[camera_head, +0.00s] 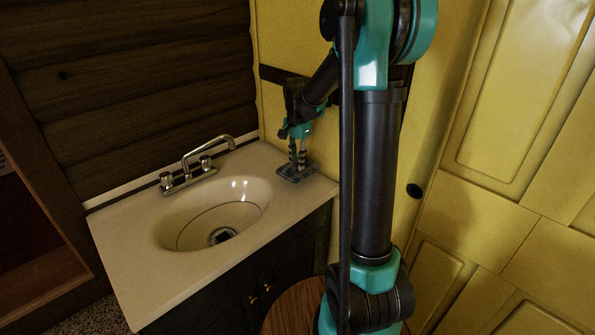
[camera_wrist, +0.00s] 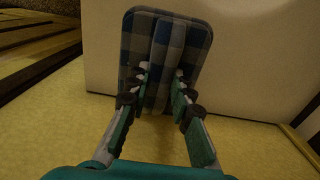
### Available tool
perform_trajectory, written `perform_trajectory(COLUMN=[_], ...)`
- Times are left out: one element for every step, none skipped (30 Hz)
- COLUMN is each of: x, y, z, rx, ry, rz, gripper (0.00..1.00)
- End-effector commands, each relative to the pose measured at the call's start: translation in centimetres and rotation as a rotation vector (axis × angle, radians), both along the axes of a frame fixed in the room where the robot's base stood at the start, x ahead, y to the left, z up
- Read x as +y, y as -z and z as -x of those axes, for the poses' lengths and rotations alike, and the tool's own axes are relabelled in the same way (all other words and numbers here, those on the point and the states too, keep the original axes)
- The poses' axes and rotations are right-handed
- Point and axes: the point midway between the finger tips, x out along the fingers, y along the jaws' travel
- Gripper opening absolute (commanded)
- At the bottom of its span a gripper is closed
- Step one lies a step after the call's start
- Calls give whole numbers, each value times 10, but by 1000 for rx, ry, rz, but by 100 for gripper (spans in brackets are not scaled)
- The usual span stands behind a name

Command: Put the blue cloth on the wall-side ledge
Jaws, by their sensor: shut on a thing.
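The blue cloth (camera_head: 292,175) is a flat, folded, blue-grey checked piece at the far right end of the cream sink counter (camera_head: 130,255), beside the yellow wall. In the wrist view the cloth (camera_wrist: 137,40) shows a raised fold along its middle. My gripper (camera_head: 299,157) points down onto the cloth. In the wrist view my gripper's fingers (camera_wrist: 162,78) stand on either side of the fold and are shut on it. The cloth appears to rest on the counter, near its wall-side edge. The part between and below the fingertips is partly hidden.
The oval basin (camera_head: 175,225) lies left of the cloth, with a chrome faucet (camera_head: 197,165) behind it. The yellow wall (camera_head: 270,105) rises close behind my gripper. A round wooden top (camera_head: 293,308) stands below the counter's front. The counter's left part is clear.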

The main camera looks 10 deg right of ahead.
Motion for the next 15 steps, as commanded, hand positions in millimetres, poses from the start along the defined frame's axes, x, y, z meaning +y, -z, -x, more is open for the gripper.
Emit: perform_trajectory(x=[0, 0, 0, 0, 0, 0, 0, 0, 0, 0, 0, 0, 0, 0, 0], y=[3, 4, 8, 12, 16, 22, 26, 30, 35, 37, 39, 41, 41, 42, 41], z=[0, 0, 0, 0, 0, 0, 0, -1, 0, 0, 0, 0, 0, 0, 0], rx=[0, 0, 0, 0, 0, 0, 0, 0, 0, 0, 0, 0, 0, 0, 0], ry=[0, 0, 0, 0, 0, 0, 0, 0, 0, 0, 0, 0, 0, 0, 0], rz=[0, 0, 0, 0, 0, 0, 0, 0, 0, 0, 0, 0, 0, 0, 0], gripper=[0, 0, 0, 0, 0, 0, 0, 0, 0, 0, 0, 0, 0, 0, 0])
